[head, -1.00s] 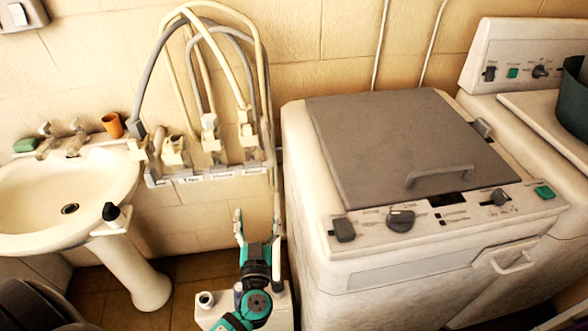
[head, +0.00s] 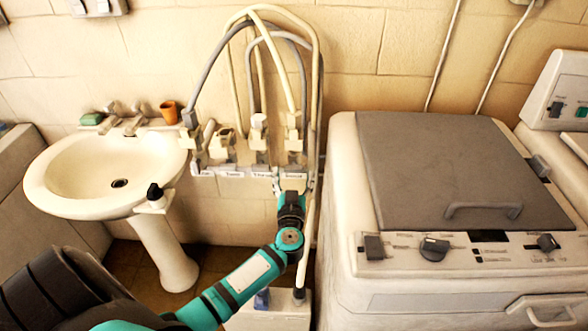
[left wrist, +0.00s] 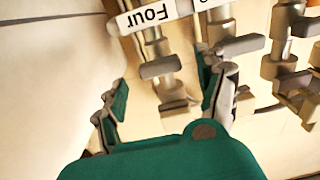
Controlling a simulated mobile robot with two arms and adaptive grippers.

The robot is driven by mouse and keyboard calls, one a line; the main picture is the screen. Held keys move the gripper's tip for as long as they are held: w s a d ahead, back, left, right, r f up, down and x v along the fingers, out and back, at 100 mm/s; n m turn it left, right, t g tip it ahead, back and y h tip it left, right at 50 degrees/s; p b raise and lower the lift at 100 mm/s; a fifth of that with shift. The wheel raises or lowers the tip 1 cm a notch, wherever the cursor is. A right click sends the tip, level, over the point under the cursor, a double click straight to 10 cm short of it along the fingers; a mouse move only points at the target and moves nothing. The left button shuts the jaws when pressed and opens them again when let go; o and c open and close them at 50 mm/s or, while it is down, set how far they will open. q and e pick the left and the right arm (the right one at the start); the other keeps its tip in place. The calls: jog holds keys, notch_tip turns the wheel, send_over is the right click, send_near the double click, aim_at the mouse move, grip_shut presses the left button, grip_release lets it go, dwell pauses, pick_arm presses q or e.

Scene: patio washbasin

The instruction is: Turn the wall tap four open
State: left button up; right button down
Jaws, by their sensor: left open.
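Wall tap four (head: 294,145) is the rightmost of the row of taps on the wall, with a hose rising from it. In the left wrist view tap four (left wrist: 158,68) shows upside down beside its white label (left wrist: 147,16) reading "Four"; it has a grey lever-like part across a pale body. My left gripper (head: 291,180) is just below tap four in the head view. In the left wrist view the left gripper (left wrist: 163,75) is open, its fingers on either side of the tap, with a gap visible on the left. Contact on the right cannot be told. My right gripper is not in view.
Neighbouring taps (head: 258,140) stand close to the left, with arching hoses above. A washbasin (head: 60,205) with a soap bottle (head: 155,194) is at the left. A top-loading washing machine (head: 400,300) stands at the right. A white container (head: 270,318) is on the floor below.

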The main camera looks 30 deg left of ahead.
aim_at(294, 171)
pick_arm(q)
jog(key=shift+x, duration=1.9)
jog(key=c, duration=1.2)
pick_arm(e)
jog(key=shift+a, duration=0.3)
